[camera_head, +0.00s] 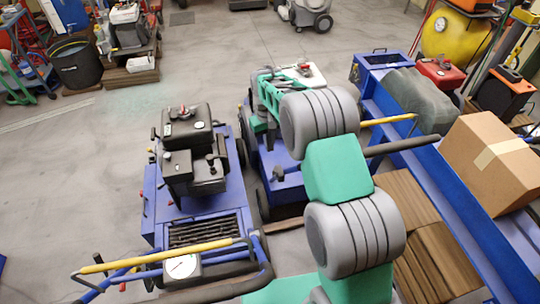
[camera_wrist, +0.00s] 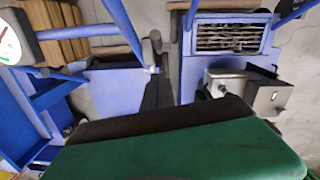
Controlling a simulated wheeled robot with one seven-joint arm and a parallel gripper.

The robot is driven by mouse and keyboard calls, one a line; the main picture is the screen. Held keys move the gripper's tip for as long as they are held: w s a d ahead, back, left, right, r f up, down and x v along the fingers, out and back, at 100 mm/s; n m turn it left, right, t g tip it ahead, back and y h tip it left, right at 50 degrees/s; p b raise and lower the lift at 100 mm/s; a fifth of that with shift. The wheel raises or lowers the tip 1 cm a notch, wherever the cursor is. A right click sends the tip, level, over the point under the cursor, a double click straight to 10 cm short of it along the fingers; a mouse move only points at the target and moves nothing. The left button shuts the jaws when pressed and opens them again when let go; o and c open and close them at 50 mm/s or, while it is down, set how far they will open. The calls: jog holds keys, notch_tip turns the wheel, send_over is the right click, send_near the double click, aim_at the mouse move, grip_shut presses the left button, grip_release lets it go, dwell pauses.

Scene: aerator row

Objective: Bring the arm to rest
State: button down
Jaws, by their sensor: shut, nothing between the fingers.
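My arm, grey and green, reaches up through the middle of the head view and bends over the blue machines. Its far end is partly hidden behind my own arm links there. In the wrist view my gripper (camera_wrist: 156,92) shows as dark fingers close together beyond a green and black body, shut and empty. It points toward blue machine frames. A blue aerator (camera_head: 222,200) with a black engine (camera_head: 188,140) stands left of the arm in the head view. A second blue machine (camera_head: 285,190) is partly hidden behind the arm.
A long blue machine frame (camera_head: 425,165) and a cardboard box (camera_head: 492,160) stand at the right. A yellow handlebar (camera_head: 155,256) and a round gauge (camera_head: 181,267) are at the front left. Open concrete floor (camera_head: 220,60) lies beyond the row.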

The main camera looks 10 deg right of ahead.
jog(key=s+d+r+m+t+p, duration=0.1)
jog(key=s+r, duration=0.5)
jog(key=r, duration=0.3)
jog(key=s+d+r+t, duration=0.1)
jog(key=s+r, duration=0.5)
jog(key=r, duration=0.2)
jog(key=s+d+m+t+p, duration=0.1)
jog(key=s+d, duration=0.1)
jog(key=s, duration=1.4)
jog(key=shift+r+m+y, duration=0.25)
jog(key=shift+m+y, duration=0.05)
jog(key=shift+m, duration=0.1)
jog(key=shift+s+d, duration=0.1)
